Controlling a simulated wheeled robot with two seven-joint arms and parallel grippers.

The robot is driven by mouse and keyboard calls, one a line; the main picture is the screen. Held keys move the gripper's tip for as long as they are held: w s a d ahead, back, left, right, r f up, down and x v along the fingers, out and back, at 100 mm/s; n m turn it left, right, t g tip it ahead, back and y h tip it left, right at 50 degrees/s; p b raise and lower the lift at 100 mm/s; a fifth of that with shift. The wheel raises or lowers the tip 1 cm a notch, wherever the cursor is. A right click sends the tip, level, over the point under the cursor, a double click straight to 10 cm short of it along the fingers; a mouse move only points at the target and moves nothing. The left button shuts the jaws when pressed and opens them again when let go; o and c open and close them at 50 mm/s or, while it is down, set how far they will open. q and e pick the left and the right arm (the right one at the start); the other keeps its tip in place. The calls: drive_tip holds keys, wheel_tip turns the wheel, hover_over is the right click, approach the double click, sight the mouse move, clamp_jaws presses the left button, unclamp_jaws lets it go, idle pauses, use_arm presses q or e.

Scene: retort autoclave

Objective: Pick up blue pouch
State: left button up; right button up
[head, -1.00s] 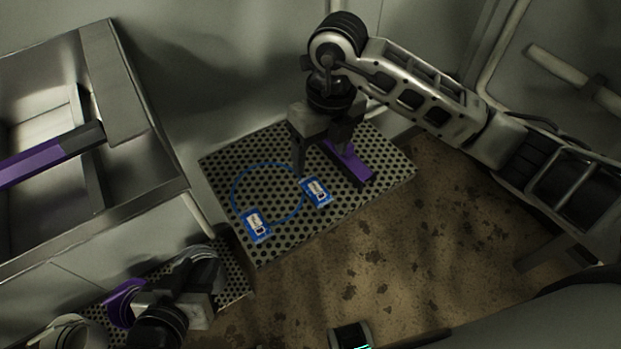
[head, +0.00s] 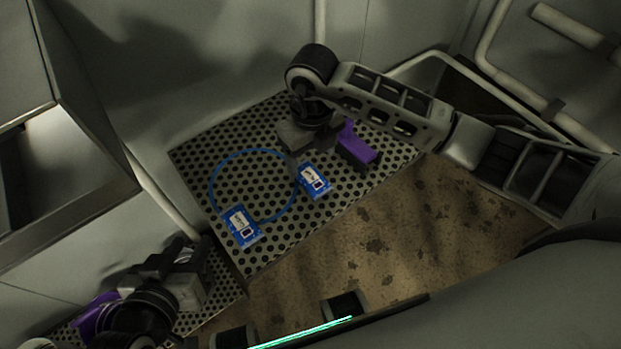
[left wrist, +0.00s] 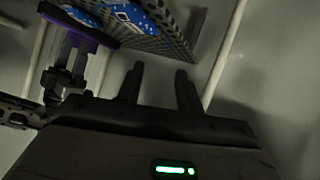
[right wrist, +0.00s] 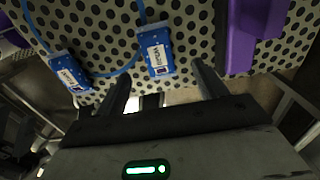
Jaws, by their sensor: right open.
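Two blue pouches with white labels lie on a perforated metal tray (head: 215,160). One pouch (head: 314,181) lies at the right and the other (head: 241,226) at the lower left, with a thin blue ring (head: 211,182) running between them. My right gripper (head: 294,166) is close beside the right pouch. In the right wrist view, its fingers (right wrist: 163,75) stand apart, with that pouch (right wrist: 157,52) ahead of the gap; contact cannot be told. My left gripper (head: 170,262) is at the lower left, away from the pouches. Its fingers (left wrist: 158,72) are apart and empty.
A purple block (head: 357,148) is on or over the tray, just right of my right gripper. A metal cabinet (head: 85,190) rises at the left. A second perforated surface (head: 222,275) lies below my left gripper. Stained brown floor (head: 385,235) shows at the right.

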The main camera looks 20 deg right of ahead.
sight(311, 176)
wheel_tip(311, 176, down, 6)
drive_tip(key=shift+s+a+f+b, duration=0.15)
drive_tip(key=shift+f+b, duration=0.1)
drive_tip(key=shift+b, duration=0.35)
use_arm(q)
drive_tip(key=shift+w+d+f+g, duration=0.1)
drive_tip(key=shift+d+f+g, duration=0.05)
drive_tip(key=shift+f, duration=0.45)
drive_tip(key=shift+w+d+f+g, duration=0.1)
drive_tip(key=shift+f+g, duration=0.05)
drive_tip(key=shift+f, duration=0.4)
use_arm(e)
drive_tip(key=shift+r, duration=0.1)
drive_tip(key=c, duration=1.1)
